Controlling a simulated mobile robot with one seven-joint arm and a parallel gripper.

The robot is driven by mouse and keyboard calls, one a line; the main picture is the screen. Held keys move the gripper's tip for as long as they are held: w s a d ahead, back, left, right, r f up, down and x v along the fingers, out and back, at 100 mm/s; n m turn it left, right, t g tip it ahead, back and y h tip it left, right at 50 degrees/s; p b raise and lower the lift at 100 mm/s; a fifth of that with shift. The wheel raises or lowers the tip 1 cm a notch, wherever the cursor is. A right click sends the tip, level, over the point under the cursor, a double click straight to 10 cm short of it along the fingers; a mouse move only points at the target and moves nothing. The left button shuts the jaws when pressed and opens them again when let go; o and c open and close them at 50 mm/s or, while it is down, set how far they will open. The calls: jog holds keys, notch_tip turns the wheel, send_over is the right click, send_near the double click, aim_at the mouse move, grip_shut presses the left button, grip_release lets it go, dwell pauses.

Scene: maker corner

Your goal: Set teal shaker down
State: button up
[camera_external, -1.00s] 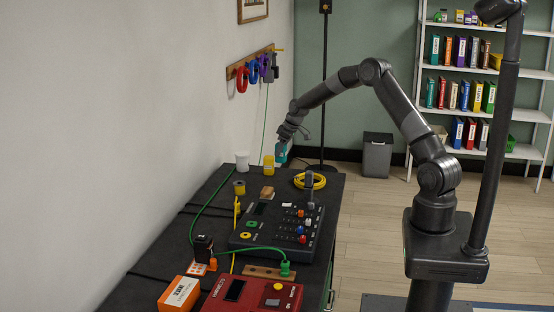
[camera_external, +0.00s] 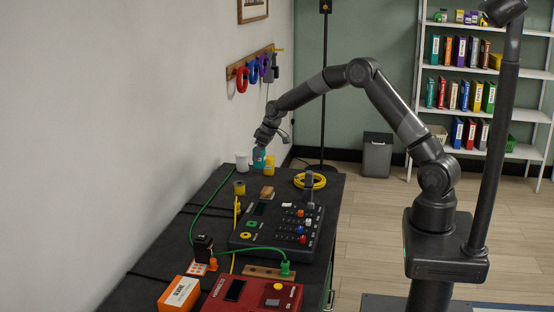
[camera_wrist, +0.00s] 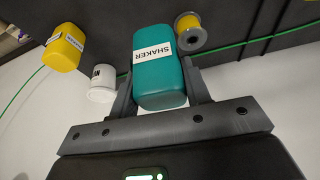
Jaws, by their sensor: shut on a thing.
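The teal shaker (camera_wrist: 158,80) has a white label reading SHAKER and sits between the two fingers of my gripper (camera_wrist: 160,95) in the wrist view. In the external view the teal shaker (camera_external: 259,157) shows below my gripper (camera_external: 262,146), at the far end of the dark bench (camera_external: 222,207). My gripper is shut on it. It is close to the bench top; I cannot tell whether its base touches.
A yellow-and-grey spool (camera_wrist: 190,32) lies near the teal shaker, with a green cable (camera_wrist: 235,46) beside it. A yellow cable coil (camera_external: 309,180) and a black control panel (camera_external: 277,228) lie nearer on the bench. The wall (camera_external: 120,120) borders the bench's left side.

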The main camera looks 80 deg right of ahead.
jog(key=w+a, duration=0.4)
jog(key=a, duration=0.8)
jog(key=w+a, duration=0.4)
jog(key=a, duration=0.9)
jog(key=shift+n, duration=0.3)
jog(key=w+a+f, duration=0.1)
jog(key=a+f, duration=0.1)
jog(key=a, duration=0.1)
jog(key=w+a+f, duration=0.2)
jog(key=a, duration=0.2)
jog(key=w+a+f, duration=0.2)
jog(key=a+f, duration=0.1)
jog(key=shift+w+a, duration=0.1)
jog(key=shift+a, duration=0.1)
jog(key=shift+f, duration=1.7)
jog(key=shift+f, duration=0.1)
jog(key=o, duration=1)
